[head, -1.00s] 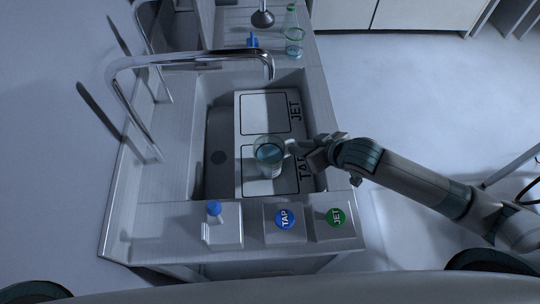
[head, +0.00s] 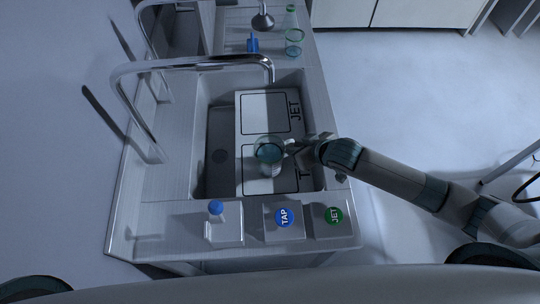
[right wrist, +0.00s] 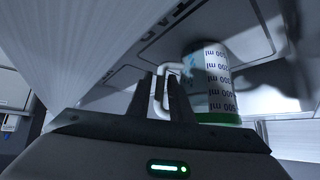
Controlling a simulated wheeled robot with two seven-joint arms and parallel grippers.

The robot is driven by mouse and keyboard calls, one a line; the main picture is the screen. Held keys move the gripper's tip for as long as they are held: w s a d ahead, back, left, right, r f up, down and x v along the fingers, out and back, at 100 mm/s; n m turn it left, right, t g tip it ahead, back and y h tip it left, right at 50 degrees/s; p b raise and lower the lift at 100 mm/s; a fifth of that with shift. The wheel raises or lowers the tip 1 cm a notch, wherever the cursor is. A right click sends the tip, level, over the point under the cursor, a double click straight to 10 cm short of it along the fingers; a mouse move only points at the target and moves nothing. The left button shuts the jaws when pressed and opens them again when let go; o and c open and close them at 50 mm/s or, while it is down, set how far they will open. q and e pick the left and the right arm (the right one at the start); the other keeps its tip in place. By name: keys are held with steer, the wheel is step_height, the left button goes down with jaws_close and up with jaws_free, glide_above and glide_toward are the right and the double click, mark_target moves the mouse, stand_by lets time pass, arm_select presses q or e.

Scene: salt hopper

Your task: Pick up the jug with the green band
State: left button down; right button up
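The jug with the green band is clear, with ml marks, and stands in the sink area in the head view (head: 268,153). It looks bluish there. The right wrist view shows the jug (right wrist: 210,80) close up, with the green band at the picture's lower end and a pale handle (right wrist: 157,92). My right gripper (head: 297,147) is at the jug's right side in the head view. In the right wrist view its dark fingers (right wrist: 161,98) stand apart, with the handle showing between them. Contact with the handle is hard to tell. My left gripper is not in view.
A steel faucet (head: 190,63) arches over the sink (head: 201,130). A white board (head: 265,98) marked JET lies in the sink. Blue TAP (head: 284,217) and green JET (head: 335,215) buttons and a blue knob (head: 215,207) line the front. A clear green-rimmed vessel (head: 294,46) stands at the back.

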jaws_close()
stand_by(1.3)
